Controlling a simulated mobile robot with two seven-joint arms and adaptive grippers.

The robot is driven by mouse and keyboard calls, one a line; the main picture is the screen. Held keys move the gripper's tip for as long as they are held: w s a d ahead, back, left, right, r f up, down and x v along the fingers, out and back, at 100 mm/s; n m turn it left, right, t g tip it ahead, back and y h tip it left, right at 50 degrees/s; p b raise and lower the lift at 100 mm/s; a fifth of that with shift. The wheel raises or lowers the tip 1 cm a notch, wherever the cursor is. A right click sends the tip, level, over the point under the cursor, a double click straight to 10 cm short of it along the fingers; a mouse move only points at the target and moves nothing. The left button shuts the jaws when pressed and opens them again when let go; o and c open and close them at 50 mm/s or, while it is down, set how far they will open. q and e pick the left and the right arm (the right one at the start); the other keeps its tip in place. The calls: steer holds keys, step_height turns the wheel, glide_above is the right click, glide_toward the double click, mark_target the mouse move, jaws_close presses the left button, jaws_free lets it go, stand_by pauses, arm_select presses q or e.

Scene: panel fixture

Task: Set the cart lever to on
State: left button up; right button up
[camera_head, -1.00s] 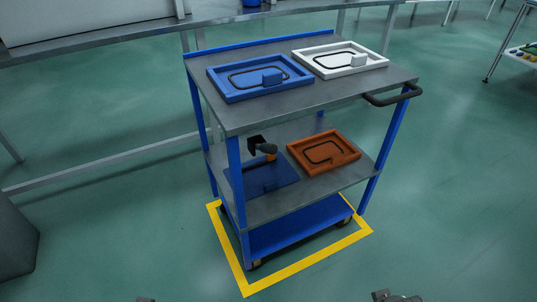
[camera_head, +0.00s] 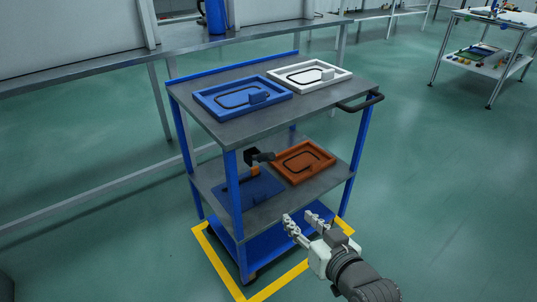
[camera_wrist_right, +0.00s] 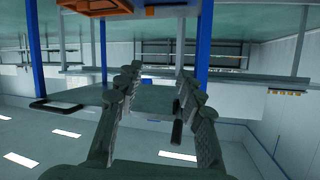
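The cart (camera_head: 270,119) has a lever unit on its middle shelf: a black lever handle (camera_head: 264,157), an orange part (camera_head: 254,171) below it and a blue base plate (camera_head: 262,190). The lever's on and off marks are too small to read. My right gripper (camera_head: 303,222) is in front of the cart, to the right of and nearer than the lever, apart from it. Its two fingers are spread with nothing between them; they also show in the right wrist view (camera_wrist_right: 160,80). My left gripper is out of view.
An orange tray (camera_head: 319,173) lies beside the lever unit on the same shelf. A blue tray (camera_head: 218,112) and a white tray (camera_head: 339,82) lie on top. A cart post (camera_head: 232,190) stands before the lever. A black push handle (camera_head: 361,104) sticks out right.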

mark_target(267, 158)
steer(key=w+a+r+t+y, duration=0.1)
steer(key=a+r+t+y, duration=0.2)
steer(key=r, duration=0.9)
steer(key=shift+h, duration=0.3)
steer(key=x, duration=0.3)
steer(key=a+x, duration=0.1)
steer(key=x, duration=0.3)
steer(key=shift+a+r+p, duration=0.1)
steer(key=shift+r+p, duration=0.05)
steer(key=shift+p, duration=0.15)
steer(key=shift+w+a, duration=0.25)
steer(key=shift+w, duration=0.25)
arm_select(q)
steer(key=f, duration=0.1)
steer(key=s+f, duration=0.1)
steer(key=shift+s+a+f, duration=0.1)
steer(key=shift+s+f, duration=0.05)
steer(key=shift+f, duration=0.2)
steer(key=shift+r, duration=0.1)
arm_select(e)
jaws_close()
